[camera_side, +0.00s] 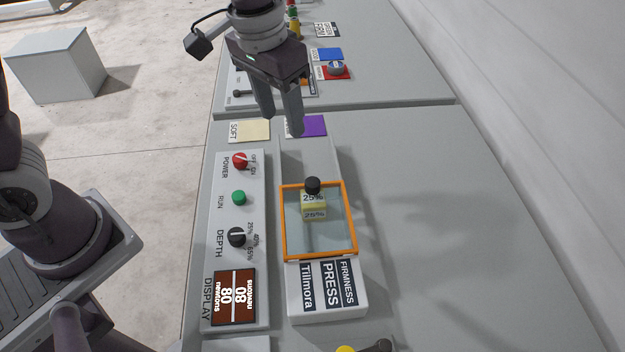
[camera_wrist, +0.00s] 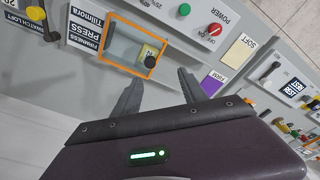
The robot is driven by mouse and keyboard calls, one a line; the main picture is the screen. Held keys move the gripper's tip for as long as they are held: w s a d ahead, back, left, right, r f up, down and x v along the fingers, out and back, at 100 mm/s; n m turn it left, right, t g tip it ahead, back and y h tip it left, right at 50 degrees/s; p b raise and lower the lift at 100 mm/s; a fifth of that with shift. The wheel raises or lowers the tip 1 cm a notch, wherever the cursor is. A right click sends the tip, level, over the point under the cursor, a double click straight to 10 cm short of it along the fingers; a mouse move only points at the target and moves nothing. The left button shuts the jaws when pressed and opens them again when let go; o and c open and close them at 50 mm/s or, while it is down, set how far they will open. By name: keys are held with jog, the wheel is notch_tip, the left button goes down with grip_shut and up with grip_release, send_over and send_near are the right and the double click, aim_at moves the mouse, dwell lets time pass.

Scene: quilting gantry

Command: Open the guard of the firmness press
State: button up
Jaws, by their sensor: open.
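The firmness press (camera_side: 326,300) is a pale box on the bench, labelled "Tillmora firmness press". Its guard (camera_side: 283,228) is a clear panel in an orange frame, lying down over the press bay, so it looks closed. A black knob (camera_side: 312,185) stands at the guard's far edge. A yellow block marked 25% (camera_side: 314,211) shows through the panel. My gripper (camera_side: 283,122) is open and empty, above the bench beyond the guard, apart from the knob. In the wrist view, the knob (camera_wrist: 151,61) lies just ahead of my fingers (camera_wrist: 160,82), and the guard (camera_wrist: 128,67) is behind it.
The control panel (camera_side: 213,258) left of the press has a red power knob (camera_side: 240,160), green run button (camera_side: 239,197), black depth knob (camera_side: 236,237) and display (camera_side: 234,297). A cream SOFT pad (camera_side: 249,130) and purple pad (camera_side: 313,125) lie beyond. The bench right of the press is clear.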

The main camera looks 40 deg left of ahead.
jog(key=g, duration=0.1)
send_over(312, 182)
notch_tip(312, 182, down, 9)
jog(key=shift+f, duration=0.1)
notch_tip(312, 182, down, 7)
jog(key=shift+f, duration=0.1)
grip_shut()
dwell(0.9)
